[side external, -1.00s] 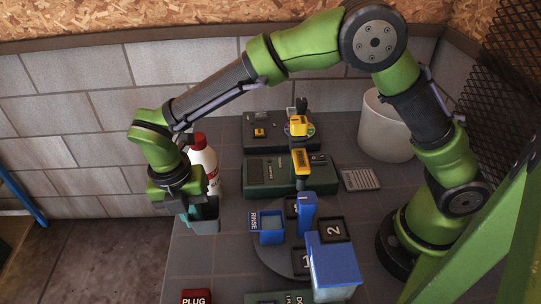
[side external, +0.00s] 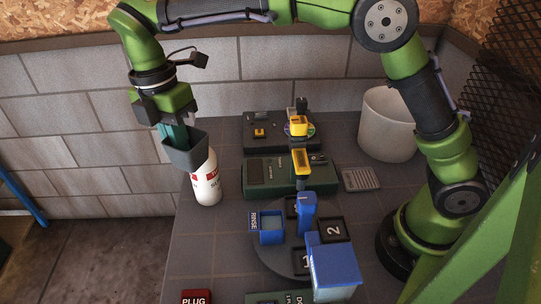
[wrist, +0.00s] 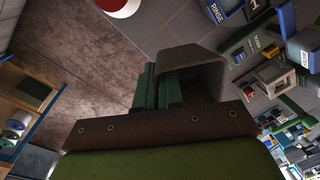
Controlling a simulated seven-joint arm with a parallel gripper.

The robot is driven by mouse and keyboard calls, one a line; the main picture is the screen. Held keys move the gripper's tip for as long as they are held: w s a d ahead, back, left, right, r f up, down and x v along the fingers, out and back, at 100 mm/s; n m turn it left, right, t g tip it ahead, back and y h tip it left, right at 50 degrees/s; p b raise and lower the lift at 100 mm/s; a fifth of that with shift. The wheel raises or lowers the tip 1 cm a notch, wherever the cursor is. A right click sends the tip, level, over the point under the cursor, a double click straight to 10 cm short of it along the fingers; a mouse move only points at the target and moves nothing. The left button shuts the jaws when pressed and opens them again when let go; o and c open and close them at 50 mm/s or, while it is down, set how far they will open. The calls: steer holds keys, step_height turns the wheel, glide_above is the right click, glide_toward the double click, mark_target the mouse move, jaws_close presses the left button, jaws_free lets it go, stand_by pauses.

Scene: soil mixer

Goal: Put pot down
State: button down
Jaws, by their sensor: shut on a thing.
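The pot (side external: 187,154) is a dark grey, square-walled container, slightly tilted. It is held in the air at the left of the side view, in front of the white bottle and covering the bottle's top. My gripper (side external: 176,134) points down and is shut on the pot, its teal fingers at the pot's upper rim. In the wrist view the pot (wrist: 195,60) shows beyond the teal fingers (wrist: 160,88). The pot's inside is mostly dark there.
A white bottle (side external: 207,186) with a red label stands near the table's left edge. A blue rinse container (side external: 271,236) and numbered black holders sit on a round plate. A white bin (side external: 387,135) stands at the back right.

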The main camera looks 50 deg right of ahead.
steer(key=w+d+m+y, duration=0.1)
steer(key=w+d+m, duration=0.85)
steer(key=m, duration=0.65)
steer(key=m+t, duration=0.2)
steer(key=m, duration=1.2)
glide_above(222, 155)
step_height(222, 155, down, 17)
steer(key=shift+s+d+r, duration=0.1)
steer(key=shift+d, duration=0.05)
steer(key=shift+f, duration=2.15)
steer(key=shift+f, duration=0.15)
steer(key=c, duration=1.6)
jaws_free()
steer(key=o, duration=0.3)
